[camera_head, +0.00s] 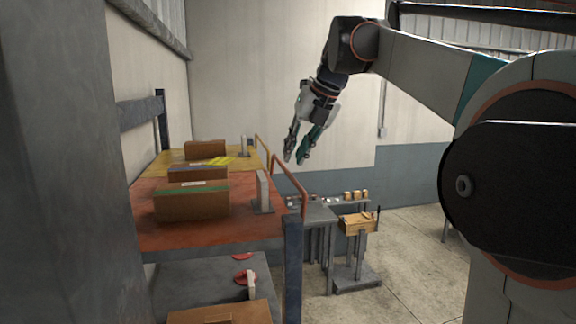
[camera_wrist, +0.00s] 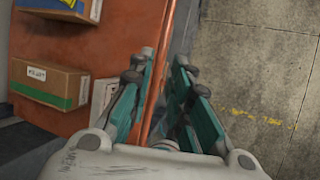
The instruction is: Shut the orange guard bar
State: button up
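The orange guard bar (camera_head: 289,174) runs along the right edge of the orange deck (camera_head: 150,228) in the head view, with a bend down to the deck at its near end. In the wrist view the bar (camera_wrist: 167,55) runs lengthwise between the two fingers. My gripper (camera_head: 295,158) is open, pointing down above the far part of the bar. The wrist view shows its teal fingers (camera_wrist: 160,75) apart, with a gap between them. I cannot tell whether either finger touches the bar.
A green-striped box (camera_head: 192,204) and a blue-striped box (camera_head: 197,174) sit on the orange deck, beside a pale upright plate (camera_head: 263,190). A yellow deck (camera_head: 165,163) with its own yellow bar (camera_head: 262,148) lies behind. A grey post (camera_head: 292,265) stands at the near right corner. Open floor lies right.

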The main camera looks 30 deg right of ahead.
jog(key=v, duration=0.5)
